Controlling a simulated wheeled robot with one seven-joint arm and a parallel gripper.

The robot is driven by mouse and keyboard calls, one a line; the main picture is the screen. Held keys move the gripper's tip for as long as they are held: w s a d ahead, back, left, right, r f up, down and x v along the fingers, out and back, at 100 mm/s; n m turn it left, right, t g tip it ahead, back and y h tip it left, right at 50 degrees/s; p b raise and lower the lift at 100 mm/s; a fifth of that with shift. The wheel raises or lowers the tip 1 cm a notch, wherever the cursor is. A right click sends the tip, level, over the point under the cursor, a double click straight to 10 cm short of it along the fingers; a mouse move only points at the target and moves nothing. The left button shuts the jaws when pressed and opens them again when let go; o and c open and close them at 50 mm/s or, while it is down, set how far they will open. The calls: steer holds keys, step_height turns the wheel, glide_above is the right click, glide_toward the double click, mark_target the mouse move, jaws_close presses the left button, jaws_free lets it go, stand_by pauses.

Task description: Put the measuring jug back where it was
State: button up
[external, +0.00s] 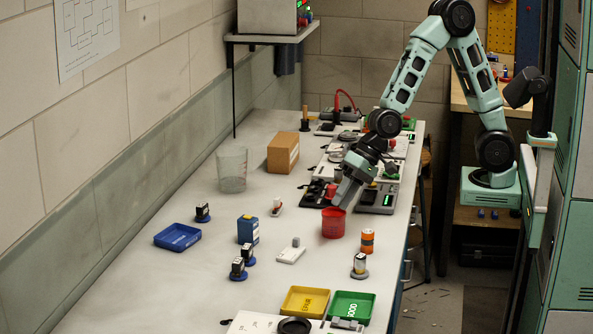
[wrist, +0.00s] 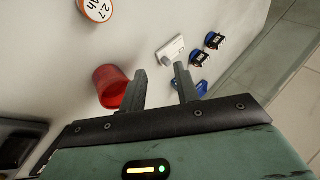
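The measuring jug (external: 232,169) is a clear, see-through vessel. It stands upright on the bench, left of centre and close to the left wall, in the external view. I cannot make it out in the wrist view. My gripper (external: 341,197) is well to the right of the jug, low over the bench by a red cup (external: 333,223). In the wrist view, the fingers of my gripper (wrist: 159,68) are apart with nothing held between them. The red cup (wrist: 110,84) is beside and partly behind the left finger; I cannot tell if they touch.
A cardboard box (external: 283,152) stands right of the jug. Blue (external: 177,237), yellow (external: 305,302) and green (external: 351,307) trays, a blue box (external: 248,229), an orange cylinder (external: 367,240) and several small servos occupy the near bench. Devices line the far right side. Bench around the jug's front is clear.

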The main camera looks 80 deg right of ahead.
steer(key=s+d+n+g+h, duration=0.1)
steer(key=s+d+n, duration=0.1)
steer(key=s+n, duration=0.2)
steer(key=s+d+r+n+g+h, duration=0.1)
steer(key=s+d+n+g+h, duration=0.1)
steer(key=s, duration=0.8)
steer(key=s+d+n+g+h, duration=0.1)
steer(key=s+d+n+g, duration=0.1)
steer(key=s+d+n, duration=0.2)
steer(key=s+n, duration=0.2)
steer(key=s, duration=0.1)
steer(key=shift+s+r, duration=0.15)
steer(key=shift+s, duration=0.2)
steer(key=shift+d, duration=0.1)
